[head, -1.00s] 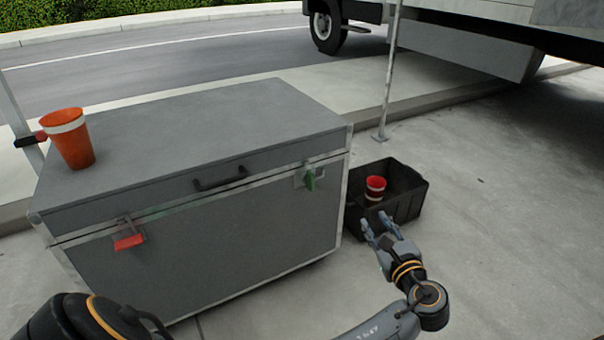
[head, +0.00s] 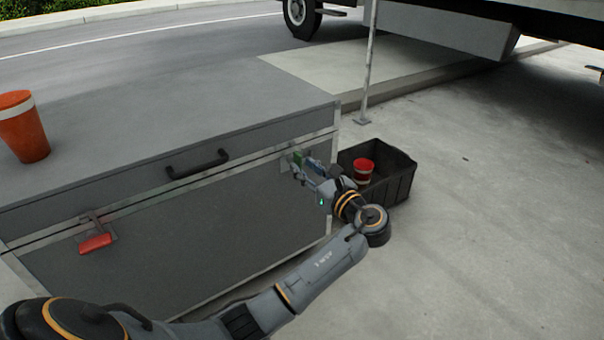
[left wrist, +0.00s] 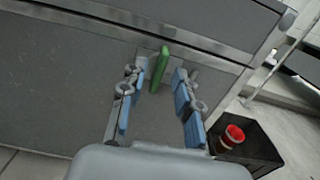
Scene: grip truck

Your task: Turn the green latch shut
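The green latch (head: 297,157) is on the right part of the grey case's (head: 150,228) front, at the lid seam. My left gripper (head: 306,170) is at the latch and partly hides it in the head view. In the left wrist view, the green latch (left wrist: 160,67) stands upright between the two blue-padded fingers of my left gripper (left wrist: 160,84). The fingers are spread, with a gap visible on each side of the latch. My right gripper is not in view.
A red latch (head: 95,243) is on the case's left front, and a black handle (head: 198,164) is between the latches. An orange cup (head: 22,127) stands on the lid. A black crate (head: 398,187) with a red cup (head: 363,171) stands right of the case, close to my left wrist.

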